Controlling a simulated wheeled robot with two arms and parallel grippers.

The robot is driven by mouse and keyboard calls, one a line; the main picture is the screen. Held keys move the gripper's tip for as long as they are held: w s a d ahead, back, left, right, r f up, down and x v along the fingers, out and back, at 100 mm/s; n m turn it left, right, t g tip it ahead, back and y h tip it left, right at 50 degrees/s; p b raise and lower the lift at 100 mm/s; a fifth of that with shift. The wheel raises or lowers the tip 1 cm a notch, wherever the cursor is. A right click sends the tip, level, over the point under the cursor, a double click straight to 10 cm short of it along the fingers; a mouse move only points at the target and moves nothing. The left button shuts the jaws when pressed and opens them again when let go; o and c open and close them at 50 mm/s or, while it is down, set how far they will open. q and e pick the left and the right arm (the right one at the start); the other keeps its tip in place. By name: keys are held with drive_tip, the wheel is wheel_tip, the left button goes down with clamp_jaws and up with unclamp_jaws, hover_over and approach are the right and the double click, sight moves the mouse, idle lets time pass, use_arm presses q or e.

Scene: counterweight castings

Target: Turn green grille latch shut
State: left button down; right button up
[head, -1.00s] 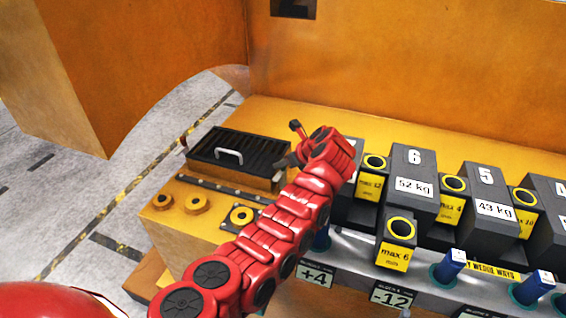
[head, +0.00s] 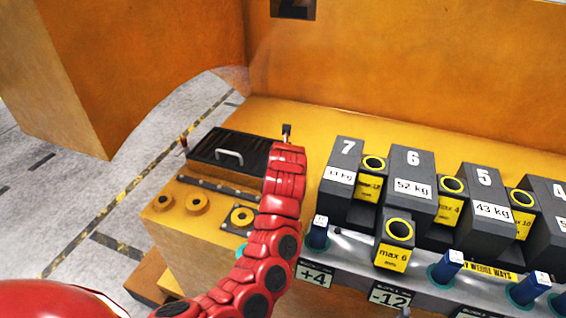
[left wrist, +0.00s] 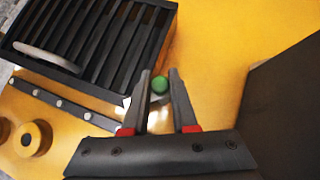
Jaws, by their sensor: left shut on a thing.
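The green latch (left wrist: 159,84) shows in the left wrist view as a round green knob at the right edge of the black slatted grille (left wrist: 100,35). My left gripper (left wrist: 159,75) is shut on it, with one dark finger on each side of the knob. In the head view the grille (head: 232,150) with its pale handle lies on the yellow housing at left centre. My red left arm reaches up to its right side and hides the latch and the fingers there. How far the latch is turned cannot be told. My right gripper is out of view.
Dark numbered weights, such as the 7 block (head: 340,180) and 6 block (head: 408,185), stand in a row to the right of my arm. Round yellow knobs (head: 196,204) sit in front of the grille. A tall orange wall (head: 420,75) rises behind.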

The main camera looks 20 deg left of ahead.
use_arm(q)
drive_tip(key=m+h, duration=0.1)
drive_tip(key=m+h+b, duration=0.1)
drive_tip(key=m+h, duration=0.1)
drive_tip(key=shift+a+m+t, duration=0.2)
drive_tip(key=shift+m+t, duration=0.1)
drive_tip(key=shift+m+h, duration=0.6)
drive_tip(key=shift+m, duration=0.3)
drive_tip(key=shift+d+r+m+h+p, duration=0.1)
drive_tip(key=shift+m+h+p, duration=0.45)
drive_tip(key=shift+m+h, duration=0.6)
drive_tip(key=shift+m, duration=0.35)
drive_tip(key=shift+d, duration=0.1)
drive_tip(key=c, duration=0.7)
unclamp_jaws()
